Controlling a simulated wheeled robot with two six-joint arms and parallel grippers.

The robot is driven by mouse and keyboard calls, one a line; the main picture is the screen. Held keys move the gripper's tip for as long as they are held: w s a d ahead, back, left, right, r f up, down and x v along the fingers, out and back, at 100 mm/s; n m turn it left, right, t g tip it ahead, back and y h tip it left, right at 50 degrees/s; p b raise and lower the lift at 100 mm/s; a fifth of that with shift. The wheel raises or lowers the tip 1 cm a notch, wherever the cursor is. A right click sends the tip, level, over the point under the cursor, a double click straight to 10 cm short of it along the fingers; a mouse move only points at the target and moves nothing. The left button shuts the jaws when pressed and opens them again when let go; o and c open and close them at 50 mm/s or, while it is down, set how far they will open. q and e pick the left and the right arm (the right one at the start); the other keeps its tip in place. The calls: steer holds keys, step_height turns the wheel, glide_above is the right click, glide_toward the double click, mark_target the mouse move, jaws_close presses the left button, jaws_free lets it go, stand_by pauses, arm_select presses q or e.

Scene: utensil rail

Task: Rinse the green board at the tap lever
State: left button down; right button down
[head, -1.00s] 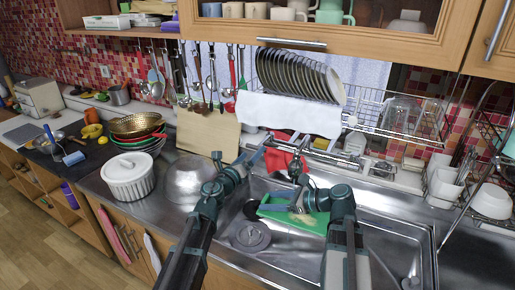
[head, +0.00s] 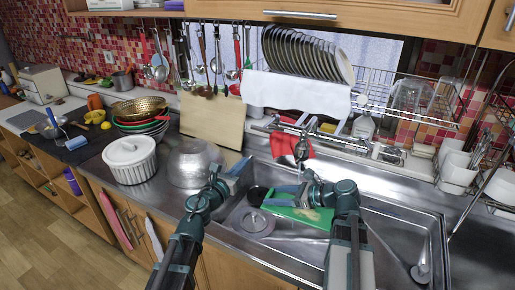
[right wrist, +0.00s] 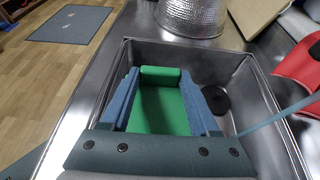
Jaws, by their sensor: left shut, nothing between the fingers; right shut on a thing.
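The green board (head: 312,216) is held over the sink basin (head: 390,215), below the tap (head: 303,146). My right gripper (head: 278,189) is shut on it. In the right wrist view the board (right wrist: 158,108) lies between the two blue fingers of my right gripper (right wrist: 162,90), its far edge in front of the basin. The tap stands behind the basin; its lever is too small to tell apart. I cannot tell whether the board touches the basin.
A red cloth (head: 284,144) hangs behind the sink by the tap. A metal pot (head: 190,165) and a white lidded pot (head: 131,160) stand left of the basin. A dish rack (head: 408,100) hangs above. The basin's right half is largely clear.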

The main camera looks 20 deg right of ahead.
steer(key=shift+f, duration=0.35)
arm_select(q)
steer(key=shift+s+a+f+m, duration=0.3)
steer(key=shift+f+m, duration=0.05)
steer(key=shift+m, duration=0.15)
steer(key=shift+w+d, duration=0.1)
